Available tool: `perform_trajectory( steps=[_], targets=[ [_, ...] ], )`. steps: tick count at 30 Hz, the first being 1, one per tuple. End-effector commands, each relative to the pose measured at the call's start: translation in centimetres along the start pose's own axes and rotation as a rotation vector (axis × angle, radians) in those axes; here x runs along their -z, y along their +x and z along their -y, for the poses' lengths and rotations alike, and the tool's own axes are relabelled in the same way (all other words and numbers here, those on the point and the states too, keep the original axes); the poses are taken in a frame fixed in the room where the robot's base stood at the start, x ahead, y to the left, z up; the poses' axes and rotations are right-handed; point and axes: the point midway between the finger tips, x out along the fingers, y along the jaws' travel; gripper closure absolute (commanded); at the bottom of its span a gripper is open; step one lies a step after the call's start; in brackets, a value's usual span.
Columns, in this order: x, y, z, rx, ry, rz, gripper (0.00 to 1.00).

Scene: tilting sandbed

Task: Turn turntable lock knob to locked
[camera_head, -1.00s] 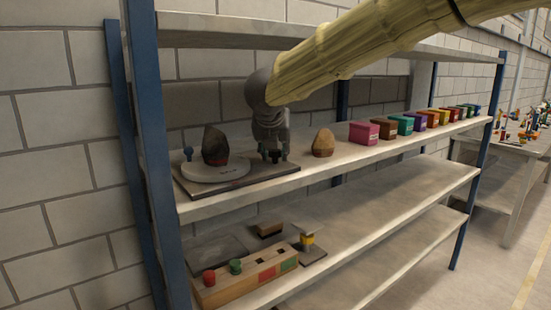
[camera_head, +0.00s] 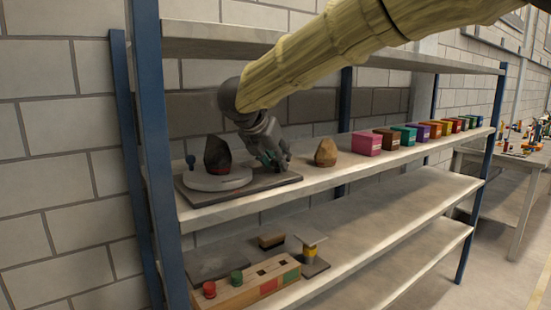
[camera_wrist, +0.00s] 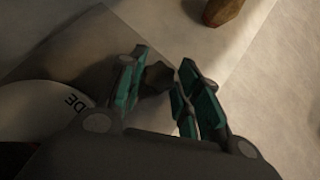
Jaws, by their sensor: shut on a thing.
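The turntable (camera_head: 205,184) is a pale grey disc on a dark flat base (camera_head: 255,184) at the left of the upper shelf. Its lettered edge shows at left in the wrist view (camera_wrist: 38,108). A dark stone with a reddish lower part (camera_head: 219,155) stands on the disc. My gripper (camera_head: 274,161) points down over the right part of the base. In the wrist view, my gripper (camera_wrist: 160,70) has its green-padded fingers shut around a small dark faceted knob (camera_wrist: 157,77). The knob is hidden by my gripper in the head view. Its lock setting cannot be read.
A brown stone (camera_head: 326,152) stands right of the base, followed by a row of coloured boxes (camera_head: 366,143). The lower shelf holds a wooden block (camera_head: 245,290).

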Motion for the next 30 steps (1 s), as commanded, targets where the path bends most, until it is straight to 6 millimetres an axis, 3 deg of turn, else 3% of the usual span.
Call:
perform_trajectory(
  steps=[4,5,8,20,30],
  targets=[
    [0.0,0.1,0.1,0.002,0.000,-0.001,0.90],
    [0.0,0.1,0.1,0.002,0.000,-0.001,0.65],
    [0.0,0.1,0.1,0.001,0.000,-0.001,0.47],
    [-0.1,-0.4,0.0,-0.001,0.000,0.001,0.47],
    [-0.1,-5.0,0.1,-0.002,0.000,0.001,0.47]
  ],
)
